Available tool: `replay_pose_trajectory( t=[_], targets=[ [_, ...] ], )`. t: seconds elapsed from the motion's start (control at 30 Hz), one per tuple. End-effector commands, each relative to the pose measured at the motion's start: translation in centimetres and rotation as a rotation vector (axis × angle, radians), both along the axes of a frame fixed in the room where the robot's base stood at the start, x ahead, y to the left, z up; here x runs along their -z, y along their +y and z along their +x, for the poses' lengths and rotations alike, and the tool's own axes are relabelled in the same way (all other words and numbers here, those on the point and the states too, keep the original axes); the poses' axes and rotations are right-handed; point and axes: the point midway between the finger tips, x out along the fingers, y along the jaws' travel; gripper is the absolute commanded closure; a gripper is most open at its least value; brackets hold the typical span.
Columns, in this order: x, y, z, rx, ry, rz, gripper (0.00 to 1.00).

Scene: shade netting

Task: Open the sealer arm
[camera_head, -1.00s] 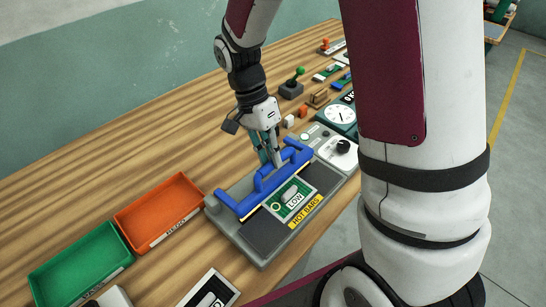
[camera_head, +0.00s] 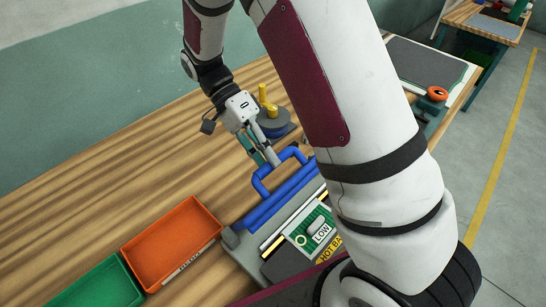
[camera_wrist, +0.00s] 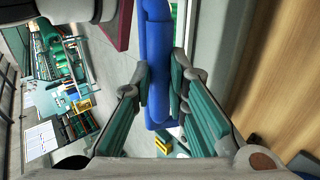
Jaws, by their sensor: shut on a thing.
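The blue sealer arm (camera_head: 262,213) stands along the back of the grey sealer base (camera_head: 238,243), swung up and back from the bed. Its blue handle loop (camera_head: 257,183) is on the upper side. My gripper (camera_head: 272,160) is shut on this handle. In the wrist view the blue handle (camera_wrist: 156,50) runs between the teal pads of my gripper (camera_wrist: 160,85). A green board marked LOW (camera_head: 302,240) lies on the sealer bed beside a yellow hot-bar label (camera_head: 330,250). My arm hides the right part of the sealer.
An orange tray (camera_head: 150,283) and a green tray (camera_head: 118,294) sit left of the sealer. A round grey-blue base with a yellow post (camera_head: 265,98) stands behind my gripper. The wooden bench (camera_head: 90,185) is clear at the back left.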

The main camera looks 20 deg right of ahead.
Motion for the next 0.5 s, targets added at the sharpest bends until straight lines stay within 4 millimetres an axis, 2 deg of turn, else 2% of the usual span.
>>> replay_pose_trajectory(
  t=[0.03, 0.5],
  targets=[
    [0.99, 0.29, 0.57, -0.003, -0.008, 0.007, 1.00],
    [1.54, 0.74, 1.55, -0.001, -0.001, 0.005, 1.00]
  ],
)
